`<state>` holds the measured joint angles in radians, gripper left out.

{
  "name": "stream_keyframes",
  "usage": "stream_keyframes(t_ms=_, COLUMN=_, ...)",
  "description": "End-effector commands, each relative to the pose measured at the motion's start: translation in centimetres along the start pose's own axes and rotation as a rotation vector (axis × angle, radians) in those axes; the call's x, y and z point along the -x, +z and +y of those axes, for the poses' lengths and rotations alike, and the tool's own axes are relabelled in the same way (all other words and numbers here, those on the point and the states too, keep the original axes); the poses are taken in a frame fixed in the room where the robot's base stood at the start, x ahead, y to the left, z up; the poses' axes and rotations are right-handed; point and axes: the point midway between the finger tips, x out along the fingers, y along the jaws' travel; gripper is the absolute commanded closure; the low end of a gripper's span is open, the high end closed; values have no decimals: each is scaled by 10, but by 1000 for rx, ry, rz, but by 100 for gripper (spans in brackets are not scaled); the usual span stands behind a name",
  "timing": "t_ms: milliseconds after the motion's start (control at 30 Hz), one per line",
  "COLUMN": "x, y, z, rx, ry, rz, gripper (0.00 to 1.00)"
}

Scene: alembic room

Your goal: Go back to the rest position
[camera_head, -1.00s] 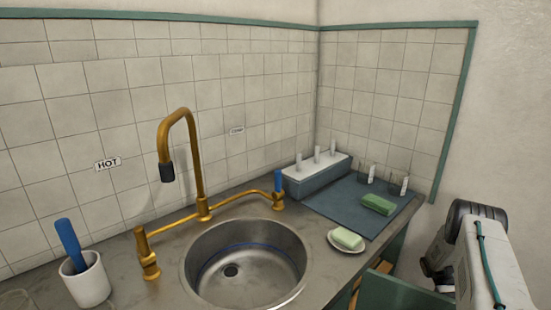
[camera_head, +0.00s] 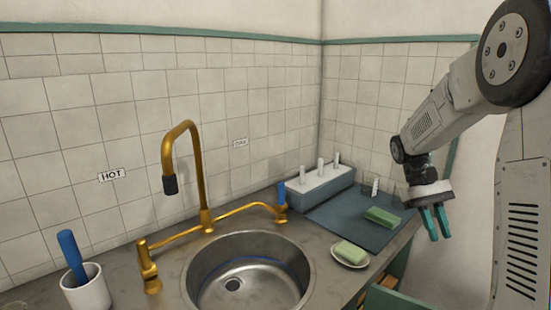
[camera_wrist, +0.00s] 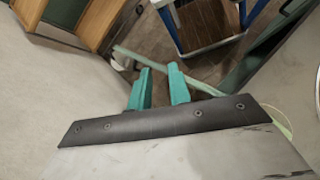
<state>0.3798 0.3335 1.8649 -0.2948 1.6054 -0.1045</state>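My gripper (camera_head: 436,232) hangs with its teal fingers pointing down at the right of the head view. It appears above and to the right of the counter's right end. In the wrist view the two fingers (camera_wrist: 158,84) stand apart with a gap between them and nothing held. My arm reaches in from the right edge, bent at the elbow.
The counter (camera_head: 330,285) holds a round sink (camera_head: 205,285) with a brass tap (camera_head: 199,170). A blue mat (camera_head: 345,220) bears a green block (camera_head: 382,216); a soap dish (camera_head: 337,259) holds another (camera_head: 351,252). A white cup (camera_head: 88,292) stands at left.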

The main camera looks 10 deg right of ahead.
Motion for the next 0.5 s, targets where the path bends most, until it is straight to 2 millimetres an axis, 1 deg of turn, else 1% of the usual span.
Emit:
stream_keyframes(t_ms=33, x=8, y=19, z=-13, rx=5, ry=5, rz=52, gripper=81)
stream_keyframes(t_ms=200, x=17, y=71, z=-52, rx=25, ry=1, rz=207, gripper=81)
stream_keyframes(t_ms=367, x=12, y=118, z=-87, rx=49, ry=-11, rz=353, gripper=81)
stream_keyframes(t_ms=500, x=-1, y=155, z=-114, rx=75, ry=-30, rz=479, gripper=81)
